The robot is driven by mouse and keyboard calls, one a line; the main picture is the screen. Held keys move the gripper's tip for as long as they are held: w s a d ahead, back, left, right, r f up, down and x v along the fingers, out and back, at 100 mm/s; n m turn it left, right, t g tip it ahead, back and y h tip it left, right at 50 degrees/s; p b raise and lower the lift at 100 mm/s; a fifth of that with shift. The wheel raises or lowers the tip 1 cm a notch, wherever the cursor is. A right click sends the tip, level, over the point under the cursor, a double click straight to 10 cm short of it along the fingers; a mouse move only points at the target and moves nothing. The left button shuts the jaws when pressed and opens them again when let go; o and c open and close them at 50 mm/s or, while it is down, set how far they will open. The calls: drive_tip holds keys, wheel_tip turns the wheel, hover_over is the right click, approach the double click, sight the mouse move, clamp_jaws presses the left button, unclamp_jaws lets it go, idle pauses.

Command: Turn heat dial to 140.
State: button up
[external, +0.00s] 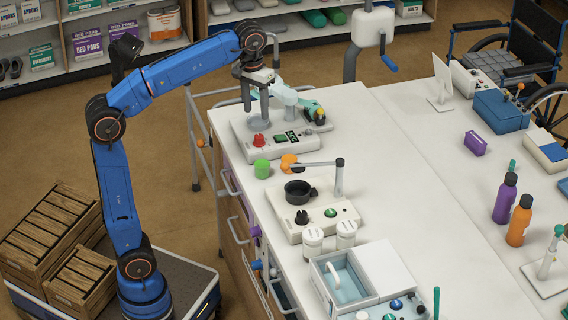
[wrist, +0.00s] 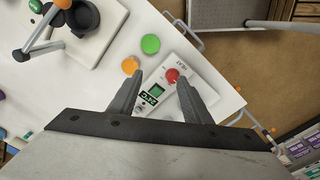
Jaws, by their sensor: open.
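In the wrist view the red knob (wrist: 172,75) shows between my fingertips, closer to the right one. My gripper (external: 256,108) is open and empty, pointing down above the unit, apart from the knob. Its two fingers (wrist: 160,78) reach over the unit in the wrist view.
A green cylinder (external: 262,168) and an orange one (external: 288,162) stand beside the unit. Nearer the camera is a second device (external: 330,218) with a black cup (external: 298,191) and upright post (external: 339,175). A walker frame (external: 193,130) stands beyond the table edge. The table's middle is clear.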

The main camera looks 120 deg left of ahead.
wheel_tip(320, 180, up, 3)
drive_tip(key=n, duration=0.2)
hover_over(259, 135)
wheel_tip(259, 135, down, 17)
drive_tip(key=shift+w+f, duration=0.1)
drive_tip(key=shift+f, duration=0.05)
idle(0.3)
drive_tip(key=c, duration=1)
